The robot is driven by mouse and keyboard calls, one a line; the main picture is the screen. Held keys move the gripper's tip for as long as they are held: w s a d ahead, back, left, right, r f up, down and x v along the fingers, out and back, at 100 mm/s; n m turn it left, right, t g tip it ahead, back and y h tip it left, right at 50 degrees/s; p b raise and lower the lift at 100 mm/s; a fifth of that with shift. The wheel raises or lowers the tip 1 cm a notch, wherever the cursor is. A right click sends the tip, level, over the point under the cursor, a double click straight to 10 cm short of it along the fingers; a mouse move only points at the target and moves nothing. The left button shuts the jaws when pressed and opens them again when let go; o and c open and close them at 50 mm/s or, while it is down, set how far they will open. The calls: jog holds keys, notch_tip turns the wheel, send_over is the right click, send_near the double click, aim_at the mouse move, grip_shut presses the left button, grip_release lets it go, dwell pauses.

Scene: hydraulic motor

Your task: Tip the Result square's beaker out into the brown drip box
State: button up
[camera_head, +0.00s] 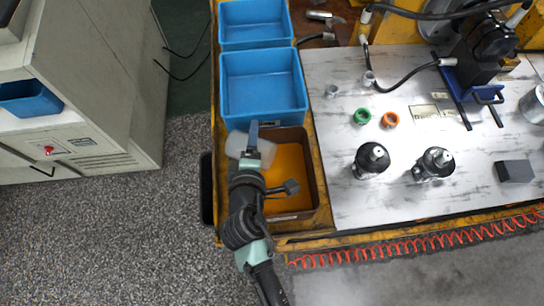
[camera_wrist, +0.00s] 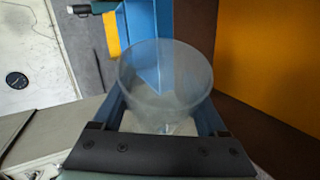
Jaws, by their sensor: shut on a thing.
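My gripper (camera_head: 252,140) is shut on a clear beaker (camera_wrist: 165,80). In the wrist view the beaker sits between the two blue fingers, its wide rim facing away from the camera. It looks empty there, though I cannot be sure. In the head view the beaker (camera_head: 236,143) is a pale, see-through shape beside the fingers, at the upper left edge of the brown drip box (camera_head: 314,172). The box has an orange-yellow inside, and my arm covers part of it. The beaker's exact tilt is unclear.
Two blue bins (camera_head: 262,112) stand behind the drip box. A red coiled hose (camera_head: 400,246) runs along the front edge.

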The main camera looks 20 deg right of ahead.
jog(key=shift+w+a+n+p, duration=0.1)
jog(key=shift+n+p, duration=0.2)
jog(key=shift+p, duration=0.35)
jog(key=shift+f+g, duration=0.3)
jog(key=shift+h, duration=0.3)
jog(key=shift+n+g+p, duration=0.4)
jog(key=shift+n+p, duration=0.1)
jog(key=shift+p, duration=0.3)
jog(key=shift+f+n+h, duration=0.3)
jog(key=shift+f+h, duration=0.1)
